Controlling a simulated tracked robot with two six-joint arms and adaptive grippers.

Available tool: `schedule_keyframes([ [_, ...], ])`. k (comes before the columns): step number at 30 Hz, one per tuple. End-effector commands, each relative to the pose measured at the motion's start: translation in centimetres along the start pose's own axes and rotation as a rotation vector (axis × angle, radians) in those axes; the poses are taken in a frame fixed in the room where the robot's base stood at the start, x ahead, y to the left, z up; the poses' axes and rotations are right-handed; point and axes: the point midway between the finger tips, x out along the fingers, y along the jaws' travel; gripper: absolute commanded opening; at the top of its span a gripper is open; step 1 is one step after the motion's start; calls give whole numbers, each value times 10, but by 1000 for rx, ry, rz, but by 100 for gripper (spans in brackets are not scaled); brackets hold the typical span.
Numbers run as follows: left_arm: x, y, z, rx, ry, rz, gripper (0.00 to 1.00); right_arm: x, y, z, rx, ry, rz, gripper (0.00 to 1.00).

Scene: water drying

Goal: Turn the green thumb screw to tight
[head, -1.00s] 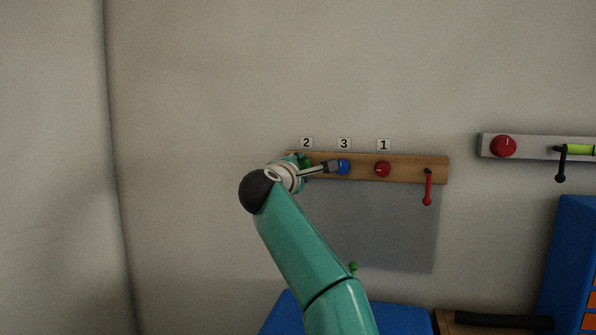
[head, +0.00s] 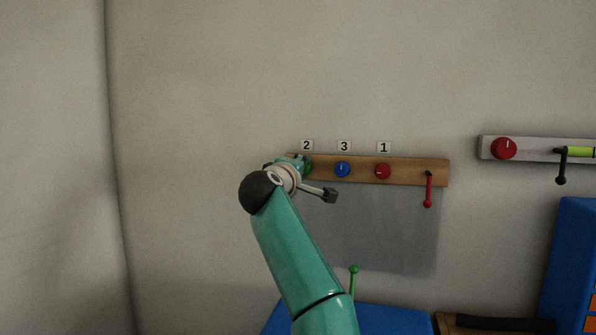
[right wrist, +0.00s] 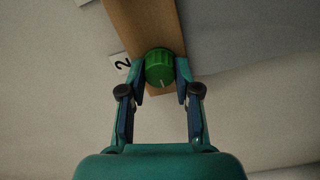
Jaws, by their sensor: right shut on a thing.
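The green thumb screw (right wrist: 160,67) is a round ribbed knob with a pale mark line, on the wooden strip below the label 2. My right gripper (right wrist: 161,74) has one finger on each side of it and is shut on it. In the head view my right arm comes up from below, and its wrist largely hides the green screw (head: 308,168) at the strip's left end. My left gripper is not in view.
The wooden strip (head: 405,169) also carries a blue knob (head: 342,170), a red knob (head: 382,171) and a red lever (head: 428,190). A second strip (head: 529,148) is at the right. A green-tipped lever (head: 353,270) and blue surfaces are below.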

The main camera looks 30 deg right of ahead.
Motion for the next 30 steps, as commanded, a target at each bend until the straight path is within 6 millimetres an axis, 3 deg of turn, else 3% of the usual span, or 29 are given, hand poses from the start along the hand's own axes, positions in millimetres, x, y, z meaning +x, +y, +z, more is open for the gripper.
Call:
schedule_keyframes([
  [1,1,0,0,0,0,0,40,1,-7,-1,-2,-3,-12,0],
  [10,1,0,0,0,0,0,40,1,-7,-1,-2,-3,-12,0],
  [11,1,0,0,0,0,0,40,1,-7,-1,-3,-3,-12,35],
  [15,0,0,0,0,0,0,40,1,-6,-1,-2,-2,-10,57],
  [30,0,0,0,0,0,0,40,0,-1,0,1,0,-2,57],
])
